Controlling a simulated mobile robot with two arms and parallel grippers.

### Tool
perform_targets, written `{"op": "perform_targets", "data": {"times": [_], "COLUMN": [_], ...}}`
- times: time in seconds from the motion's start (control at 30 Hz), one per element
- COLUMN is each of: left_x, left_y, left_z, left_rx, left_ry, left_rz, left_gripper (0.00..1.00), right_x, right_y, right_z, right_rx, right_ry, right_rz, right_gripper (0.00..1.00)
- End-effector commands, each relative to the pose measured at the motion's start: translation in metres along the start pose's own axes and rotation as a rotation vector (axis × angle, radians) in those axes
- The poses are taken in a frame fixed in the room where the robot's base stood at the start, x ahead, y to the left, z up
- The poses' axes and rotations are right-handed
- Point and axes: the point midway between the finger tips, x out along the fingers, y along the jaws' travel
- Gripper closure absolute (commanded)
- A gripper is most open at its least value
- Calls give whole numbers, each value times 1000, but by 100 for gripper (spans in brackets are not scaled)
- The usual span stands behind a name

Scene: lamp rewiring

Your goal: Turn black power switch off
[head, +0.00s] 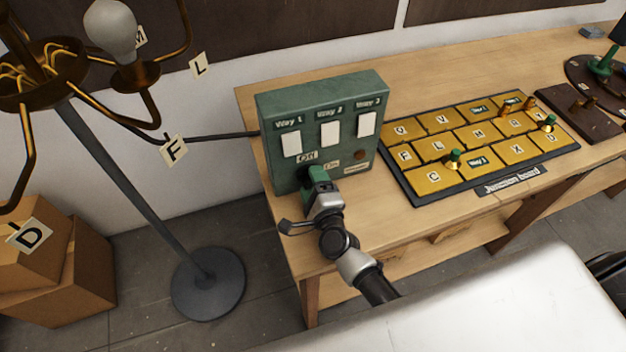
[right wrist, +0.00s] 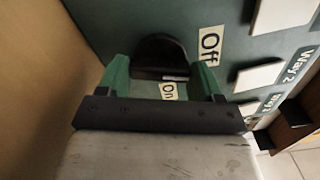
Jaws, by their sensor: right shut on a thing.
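The black power switch (right wrist: 160,52) is a dark rounded knob on the lower left front of the green control box (head: 355,102). In the right wrist view it sits between the green fingers of my right gripper (right wrist: 162,78), which is shut on it. The "Off" label (right wrist: 208,46) is beside the switch, and the "On" label (right wrist: 168,91) is close to its near edge. A small pale mark on the switch's edge lies near "On". In the head view my right gripper (head: 312,180) mostly hides the switch. My left gripper is not in view.
The box stands at the left end of a wooden workbench (head: 420,75), with white Way 1, Way 2 and Way 3 rockers. A junction board (head: 430,122) lies to its right. A brass floor lamp (head: 135,75) stands left, near cardboard boxes (head: 75,270).

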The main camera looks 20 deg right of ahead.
Motion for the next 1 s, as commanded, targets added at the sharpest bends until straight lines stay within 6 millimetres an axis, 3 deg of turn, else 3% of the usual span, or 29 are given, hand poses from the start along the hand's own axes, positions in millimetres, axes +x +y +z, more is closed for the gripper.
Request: {"op": "perform_targets", "data": {"times": [0.43, 1.0], "left_x": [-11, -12], "left_y": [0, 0], "left_z": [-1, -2], "left_rx": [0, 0], "left_ry": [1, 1], "left_rz": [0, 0], "left_gripper": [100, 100], "right_x": [0, 0], "right_y": [0, 1], "right_z": [0, 0], "right_rx": [-272, -335], "right_ry": [0, 0], "right_rz": [2, 2], "right_gripper": [58, 58]}}
